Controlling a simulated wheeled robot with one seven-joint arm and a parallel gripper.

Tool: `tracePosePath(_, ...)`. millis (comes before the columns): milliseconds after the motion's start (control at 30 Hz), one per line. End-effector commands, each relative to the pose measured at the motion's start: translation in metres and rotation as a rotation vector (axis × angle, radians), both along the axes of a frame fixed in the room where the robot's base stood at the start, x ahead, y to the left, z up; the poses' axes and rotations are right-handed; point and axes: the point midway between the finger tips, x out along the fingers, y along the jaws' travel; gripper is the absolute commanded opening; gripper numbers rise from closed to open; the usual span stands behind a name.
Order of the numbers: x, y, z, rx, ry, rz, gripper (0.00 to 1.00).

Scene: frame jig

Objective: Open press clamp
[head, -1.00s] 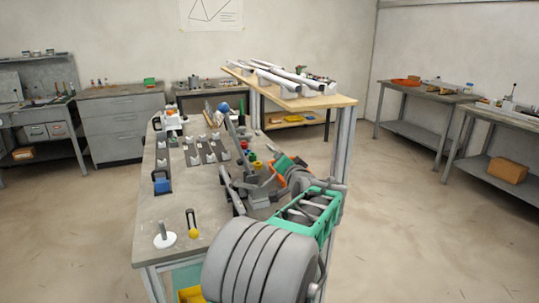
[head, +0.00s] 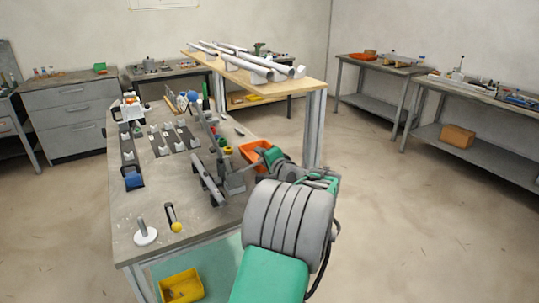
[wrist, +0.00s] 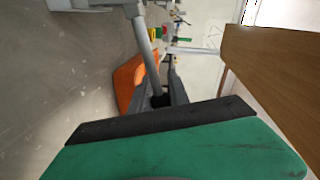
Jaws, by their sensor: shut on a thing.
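The press clamp appears to be the dark grey fixture (head: 208,182) on the right side of the grey workbench (head: 150,208). A long grey lever (head: 205,120) with a blue ball near its top (head: 193,96) rises behind it, leaning up and left; I cannot tell how they join. My gripper (head: 236,178) is low beside the fixture, partly hidden by my arm. In the wrist view, my gripper's dark fingers (wrist: 172,82) are shut on a grey bar (wrist: 146,45) that looks like the clamp's lever. The exact contact is hard to see.
An orange bin (head: 256,147) is just beyond my gripper, also in the wrist view (wrist: 125,82). A wooden-topped table (head: 300,85) stands behind. Floor is clear at right.

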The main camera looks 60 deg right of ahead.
Motion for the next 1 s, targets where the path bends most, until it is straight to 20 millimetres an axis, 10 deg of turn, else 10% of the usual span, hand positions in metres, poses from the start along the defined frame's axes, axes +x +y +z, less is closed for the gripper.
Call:
tracePosePath(300, 0.000, 0.000, -0.003, 0.006, 0.001, 0.000, 0.00)
tracePosePath(333, 0.000, 0.000, -0.003, 0.006, 0.001, 0.000, 0.24)
tracePosePath(433, -0.001, 0.000, -0.003, 0.006, 0.001, -0.001, 0.31)
tracePosePath(733, -0.006, 0.002, -0.001, 0.003, 0.001, -0.003, 0.31)
tracePosePath(1000, -0.048, 0.030, 0.009, 0.004, 0.000, -0.005, 0.31)
